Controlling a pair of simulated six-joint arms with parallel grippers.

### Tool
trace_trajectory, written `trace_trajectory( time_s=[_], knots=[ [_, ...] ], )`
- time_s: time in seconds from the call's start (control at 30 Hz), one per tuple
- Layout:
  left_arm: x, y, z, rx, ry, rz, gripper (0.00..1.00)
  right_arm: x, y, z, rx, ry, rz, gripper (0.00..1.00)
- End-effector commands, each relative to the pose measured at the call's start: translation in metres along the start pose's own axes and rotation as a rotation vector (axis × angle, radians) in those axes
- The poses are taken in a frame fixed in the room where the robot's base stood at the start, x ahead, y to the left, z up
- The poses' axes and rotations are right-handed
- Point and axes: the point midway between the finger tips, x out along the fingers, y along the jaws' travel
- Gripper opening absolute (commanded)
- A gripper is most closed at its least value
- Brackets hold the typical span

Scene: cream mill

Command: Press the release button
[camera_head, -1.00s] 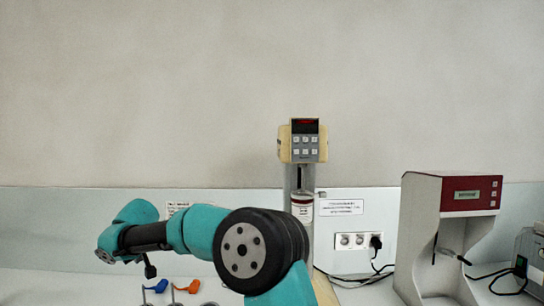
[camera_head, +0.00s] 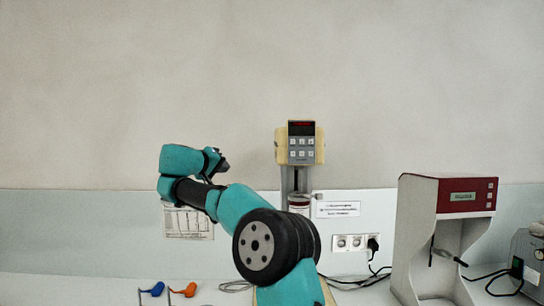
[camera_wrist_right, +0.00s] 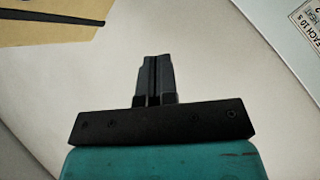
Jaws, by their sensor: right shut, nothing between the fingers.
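The cream mill (camera_head: 281,146) stands upright on a column at centre in the head view. I cannot tell which control is the release button. My right gripper (camera_head: 223,164) is raised left of the mill head, apart from it in the picture. In the wrist view, the right gripper's fingers (camera_wrist_right: 154,72) are shut with nothing between them. A cream-tan surface (camera_wrist_right: 60,20) at the top left there may be the mill's housing. My left gripper is not in view.
A white and red machine (camera_head: 418,235) stands on the right, beside a grey device (camera_head: 530,255). Cables run between them and the wall sockets (camera_head: 350,242). A wall notice (camera_head: 188,223) hangs behind my arm.

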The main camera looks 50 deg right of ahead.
Motion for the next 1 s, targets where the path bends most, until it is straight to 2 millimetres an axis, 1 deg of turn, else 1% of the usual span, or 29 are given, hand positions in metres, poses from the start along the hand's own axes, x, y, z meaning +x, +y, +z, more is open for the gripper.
trace_trajectory(
  time_s=[0.03, 0.1, 0.2, 0.23, 0.37, 0.73, 0.87, 1.0],
  knots=[
    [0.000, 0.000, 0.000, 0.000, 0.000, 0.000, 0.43, 0.005, 0.017, 0.001, 0.019, -0.012, 0.056, 0.00],
    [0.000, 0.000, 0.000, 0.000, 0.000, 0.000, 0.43, 0.008, 0.036, 0.003, 0.041, -0.025, 0.121, 0.00],
    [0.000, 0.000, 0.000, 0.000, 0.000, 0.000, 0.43, 0.010, 0.054, 0.005, 0.064, -0.036, 0.186, 0.00],
    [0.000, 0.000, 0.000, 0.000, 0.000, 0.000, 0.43, 0.010, 0.058, 0.005, 0.068, -0.038, 0.197, 0.00],
    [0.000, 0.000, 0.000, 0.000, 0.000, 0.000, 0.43, 0.010, 0.064, 0.006, 0.076, -0.042, 0.220, 0.00],
    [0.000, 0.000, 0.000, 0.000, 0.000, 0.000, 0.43, 0.011, 0.064, 0.007, 0.075, -0.041, 0.217, 0.00],
    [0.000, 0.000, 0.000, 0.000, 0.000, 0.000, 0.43, 0.015, 0.068, 0.010, 0.074, -0.041, 0.216, 0.00],
    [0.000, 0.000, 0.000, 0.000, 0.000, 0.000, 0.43, 0.021, 0.076, 0.018, 0.074, -0.042, 0.217, 0.00]
  ],
)
